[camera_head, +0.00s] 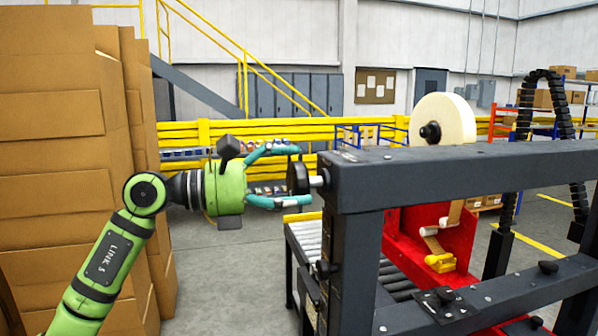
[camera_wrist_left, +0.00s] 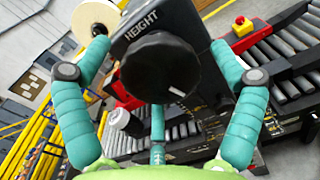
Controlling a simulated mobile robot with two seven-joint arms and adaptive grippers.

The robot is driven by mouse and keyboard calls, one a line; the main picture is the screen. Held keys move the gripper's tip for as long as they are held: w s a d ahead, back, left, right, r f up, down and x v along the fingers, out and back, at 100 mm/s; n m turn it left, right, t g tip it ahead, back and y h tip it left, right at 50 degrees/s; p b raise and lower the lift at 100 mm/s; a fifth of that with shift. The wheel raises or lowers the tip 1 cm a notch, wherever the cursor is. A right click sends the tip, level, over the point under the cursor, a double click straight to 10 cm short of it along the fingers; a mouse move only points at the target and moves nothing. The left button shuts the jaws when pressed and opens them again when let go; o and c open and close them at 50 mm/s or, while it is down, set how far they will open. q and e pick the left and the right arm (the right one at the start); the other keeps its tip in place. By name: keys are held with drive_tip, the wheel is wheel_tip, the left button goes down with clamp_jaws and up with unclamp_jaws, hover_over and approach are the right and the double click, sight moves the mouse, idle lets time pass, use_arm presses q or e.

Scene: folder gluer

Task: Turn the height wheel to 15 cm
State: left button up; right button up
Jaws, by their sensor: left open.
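The height wheel (camera_head: 298,178) is a black round knob on a short light shaft at the left end of the machine's dark upper beam. In the left wrist view the wheel (camera_wrist_left: 160,68) shows face-on under the label HEIGHT, with a white mark at its lower right. My left gripper (camera_head: 298,176) is open, its teal fingers above and below the wheel. In the left wrist view the fingers spread to either side of the wheel, with a third finger below; I cannot tell whether any touches it. No height scale is readable. My right gripper is not in view.
Stacked cardboard (camera_head: 60,130) stands close on the left beside my arm. The machine's dark frame (camera_head: 450,175) fills the right, with a tape roll (camera_head: 443,120) on top and a roller conveyor (camera_head: 305,240) below. A red emergency button (camera_wrist_left: 242,22) shows in the wrist view.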

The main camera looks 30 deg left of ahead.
use_arm(q)
drive_tip(key=shift+w+d, duration=0.4)
drive_tip(key=shift+w, duration=0.05)
drive_tip(key=shift+c, duration=0.4)
drive_tip(key=c, duration=1.1)
drive_tip(key=shift+f+n, duration=0.1)
drive_tip(key=shift+n, duration=0.2)
drive_tip(key=n+b, duration=0.1)
drive_tip(key=n, duration=0.3)
drive_tip(key=shift+n, duration=0.3)
drive_tip(key=n, duration=0.5)
drive_tip(key=shift+s+b, duration=0.1)
drive_tip(key=shift+b, duration=0.25)
drive_tip(key=shift+n, duration=0.4)
